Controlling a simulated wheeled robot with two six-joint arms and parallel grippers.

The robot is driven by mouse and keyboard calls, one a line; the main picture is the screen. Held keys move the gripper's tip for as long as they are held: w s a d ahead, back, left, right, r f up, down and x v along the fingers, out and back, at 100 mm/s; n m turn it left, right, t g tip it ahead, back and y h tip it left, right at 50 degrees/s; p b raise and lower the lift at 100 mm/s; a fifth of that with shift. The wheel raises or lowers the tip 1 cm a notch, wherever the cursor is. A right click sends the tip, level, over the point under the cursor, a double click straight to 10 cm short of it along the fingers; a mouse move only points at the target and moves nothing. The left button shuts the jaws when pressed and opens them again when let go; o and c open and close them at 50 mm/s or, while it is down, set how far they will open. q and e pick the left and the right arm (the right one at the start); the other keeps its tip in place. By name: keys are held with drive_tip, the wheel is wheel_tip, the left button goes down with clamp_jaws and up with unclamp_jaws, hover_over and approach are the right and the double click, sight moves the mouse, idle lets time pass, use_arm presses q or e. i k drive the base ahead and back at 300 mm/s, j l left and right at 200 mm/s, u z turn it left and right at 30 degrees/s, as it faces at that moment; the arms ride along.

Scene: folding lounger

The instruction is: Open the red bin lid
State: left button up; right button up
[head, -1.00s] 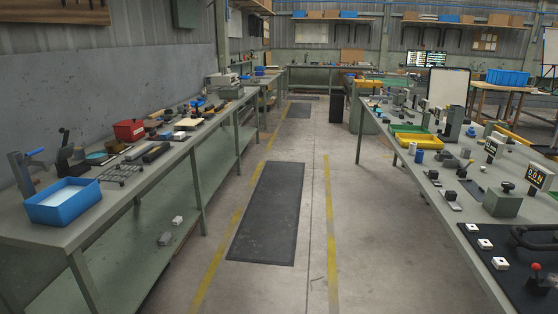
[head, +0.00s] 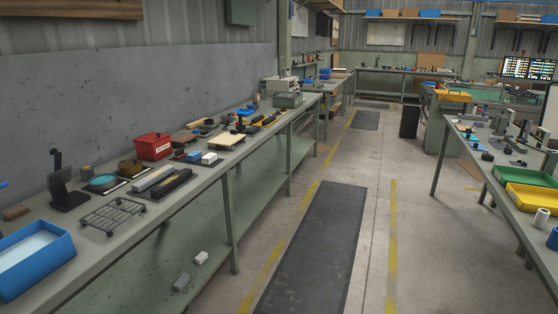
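The red bin (head: 153,147) stands on the left workbench (head: 228,170), towards the wall side. It is a small red box with a white label on its front. Its top looks covered by a red lid, but it is too small to tell for certain. Neither of my grippers shows in the head view.
A blue tray (head: 36,258), a wire rack (head: 113,215) and a black stand (head: 67,184) are on the near part of the left bench. The aisle with a dark floor mat (head: 318,250) is free. The right bench holds a yellow tray (head: 530,197).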

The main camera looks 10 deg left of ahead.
sight(151, 138)
drive_tip(key=i+u, duration=0.85)
drive_tip(key=i+l+u, duration=0.15)
drive_tip(key=i+u, duration=0.15)
drive_tip(key=u, duration=0.15)
drive_tip(key=i+l+u, duration=0.3)
drive_tip(key=u, duration=0.15)
